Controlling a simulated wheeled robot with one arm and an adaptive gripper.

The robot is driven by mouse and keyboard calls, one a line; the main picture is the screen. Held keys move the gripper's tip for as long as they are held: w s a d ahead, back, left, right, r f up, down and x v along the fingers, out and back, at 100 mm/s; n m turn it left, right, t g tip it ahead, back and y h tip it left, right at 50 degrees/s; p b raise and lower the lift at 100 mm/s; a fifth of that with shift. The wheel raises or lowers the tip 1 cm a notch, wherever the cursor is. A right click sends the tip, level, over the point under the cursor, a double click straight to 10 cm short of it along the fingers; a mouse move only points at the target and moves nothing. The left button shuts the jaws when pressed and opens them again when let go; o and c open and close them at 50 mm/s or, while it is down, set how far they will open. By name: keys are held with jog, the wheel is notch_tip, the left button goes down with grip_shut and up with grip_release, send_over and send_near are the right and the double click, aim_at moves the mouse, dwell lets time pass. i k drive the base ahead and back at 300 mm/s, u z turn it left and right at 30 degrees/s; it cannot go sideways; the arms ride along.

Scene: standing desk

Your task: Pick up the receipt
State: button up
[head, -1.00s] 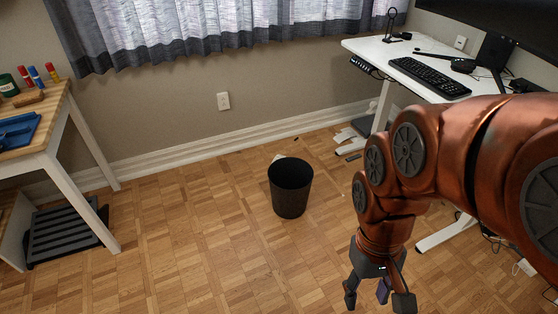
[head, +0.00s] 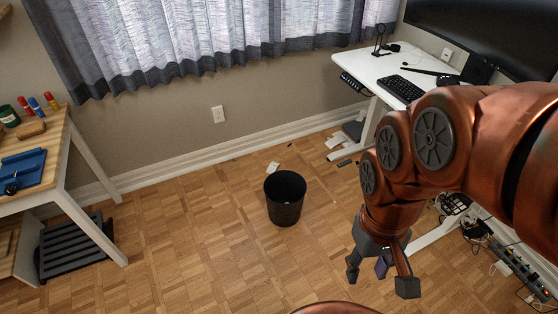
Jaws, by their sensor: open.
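A small white slip of paper (head: 273,167), which looks like the receipt, lies flat on the wood floor just behind the black waste bin (head: 285,200), between the bin and the wall. It is too small to read. My gripper (head: 380,280) is open, with its fingers pointing down over the floor. It is to the right of the bin and nearer to me, well apart from the slip. No object is clearly seen held between the fingers.
The white standing desk (head: 350,62) is at the right, with a keyboard (head: 398,88) on it. White papers (head: 335,142) lie by its foot. A power strip (head: 515,262) and cables are at the right. A wooden table (head: 52,182) stands left. The middle floor is clear.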

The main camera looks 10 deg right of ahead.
aim_at(271, 169)
jog(key=u, duration=0.25)
jog(key=i, duration=1.6)
jog(key=u, duration=0.85)
jog(key=i, duration=0.3)
jog(key=u, duration=0.1)
